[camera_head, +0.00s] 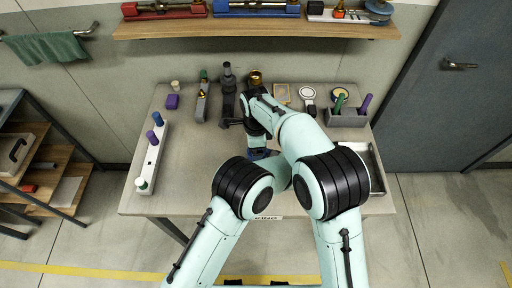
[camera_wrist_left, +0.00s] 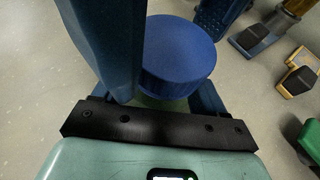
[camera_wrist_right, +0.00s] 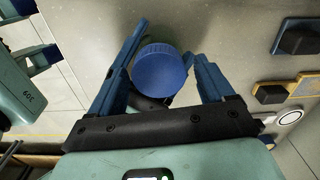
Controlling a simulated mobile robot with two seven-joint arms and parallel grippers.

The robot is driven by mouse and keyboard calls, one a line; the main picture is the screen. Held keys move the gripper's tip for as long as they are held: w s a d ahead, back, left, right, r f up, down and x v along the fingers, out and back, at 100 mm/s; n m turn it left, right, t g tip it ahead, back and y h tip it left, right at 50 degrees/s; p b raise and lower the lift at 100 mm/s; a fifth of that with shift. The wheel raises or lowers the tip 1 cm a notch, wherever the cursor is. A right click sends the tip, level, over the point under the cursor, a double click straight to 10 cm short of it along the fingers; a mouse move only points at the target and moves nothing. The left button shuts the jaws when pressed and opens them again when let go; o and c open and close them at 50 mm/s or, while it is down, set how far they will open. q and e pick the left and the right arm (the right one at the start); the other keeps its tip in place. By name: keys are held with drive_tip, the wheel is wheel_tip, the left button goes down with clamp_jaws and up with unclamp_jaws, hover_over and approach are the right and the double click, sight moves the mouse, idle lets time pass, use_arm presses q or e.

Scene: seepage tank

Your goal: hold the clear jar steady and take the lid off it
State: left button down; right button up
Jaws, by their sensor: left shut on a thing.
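The jar's round blue lid (camera_wrist_right: 160,70) shows from above in the right wrist view, between the spread blue fingers of my right gripper (camera_wrist_right: 169,45). A gap shows on the right side of the lid; on the left the finger is very near it, and I cannot tell if they touch. The lid also fills the upper middle of the left wrist view (camera_wrist_left: 180,55). My left gripper (camera_wrist_left: 165,97) is shut on the clear jar below the lid. Only a faint greenish bit of the jar (camera_wrist_left: 160,103) shows there. In the head view my arms hide jar and lid.
The grey table (camera_head: 190,150) has a white rack (camera_head: 150,160) at left and a grey holder (camera_head: 345,117) with pens at back right. Several small tools line the back edge below a wooden shelf (camera_head: 255,31). A metal tray (camera_head: 374,170) lies at right. The table's left-middle is clear.

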drive_tip(key=shift+s+r, duration=0.1)
drive_tip(key=shift+r, duration=2.15)
drive_tip(key=shift+c, duration=0.4)
drive_tip(key=m, duration=0.1)
drive_tip(key=r+m, duration=0.1)
drive_tip(key=m, duration=0.3)
drive_tip(key=shift+r, duration=0.3)
drive_tip(key=m, duration=0.1)
drive_tip(key=r+m, duration=0.1)
drive_tip(key=m, duration=0.2)
drive_tip(key=shift+r+m, duration=0.35)
drive_tip(key=shift+m, duration=0.05)
drive_tip(key=shift+f, duration=0.2)
wheel_tip(320, 180, down, 8)
drive_tip(key=shift+r, duration=0.25)
